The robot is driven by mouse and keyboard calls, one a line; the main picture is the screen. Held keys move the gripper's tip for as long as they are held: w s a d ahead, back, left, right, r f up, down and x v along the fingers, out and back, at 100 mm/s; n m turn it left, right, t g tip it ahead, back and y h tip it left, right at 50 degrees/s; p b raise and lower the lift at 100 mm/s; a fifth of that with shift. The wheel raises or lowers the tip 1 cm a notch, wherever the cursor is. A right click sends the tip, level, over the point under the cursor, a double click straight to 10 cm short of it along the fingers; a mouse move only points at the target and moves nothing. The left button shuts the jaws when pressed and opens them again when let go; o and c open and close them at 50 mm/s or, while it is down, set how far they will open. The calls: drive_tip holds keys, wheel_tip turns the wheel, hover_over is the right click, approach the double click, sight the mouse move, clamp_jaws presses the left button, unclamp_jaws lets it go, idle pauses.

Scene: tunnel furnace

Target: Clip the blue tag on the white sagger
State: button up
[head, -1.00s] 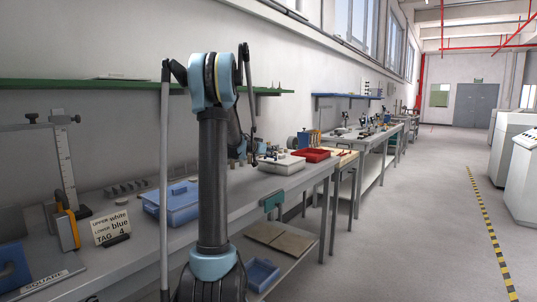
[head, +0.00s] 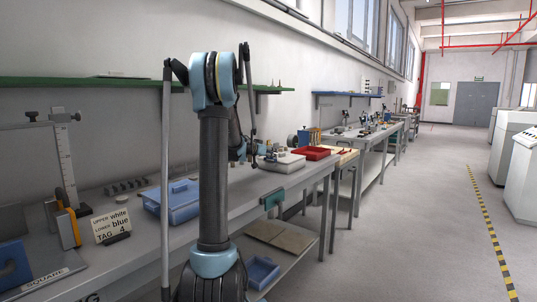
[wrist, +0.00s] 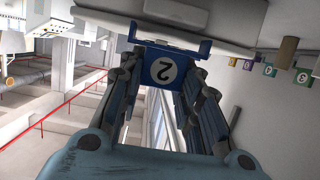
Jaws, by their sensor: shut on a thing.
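My gripper (wrist: 162,68) is shut on a blue tag (wrist: 163,70) with a 2 in a white circle, upside down in the wrist view. The tag's blue clip end lies close against the edge of a large pale body (wrist: 215,18), likely the white sagger; I cannot tell whether it is clipped on. The tag cannot be made out there.
Several coloured numbered tags (wrist: 270,69) hang at the right in the wrist view. A sign (head: 112,227) reads "UPPER white, LOWER blue, TAG 4". The aisle floor (head: 420,220) is clear.

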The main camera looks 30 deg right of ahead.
drive_tip(key=shift+s+a+f, duration=0.1)
drive_tip(key=shift+s+f, duration=0.05)
drive_tip(key=shift+f, duration=0.8)
idle(0.6)
drive_tip(key=shift+s+f, duration=0.15)
drive_tip(key=shift+s, duration=0.3)
idle(0.4)
drive_tip(key=o, duration=0.8)
drive_tip(key=shift+o, duration=0.8)
drive_tip(key=shift+w, duration=0.15)
drive_tip(key=shift+w, duration=0.1)
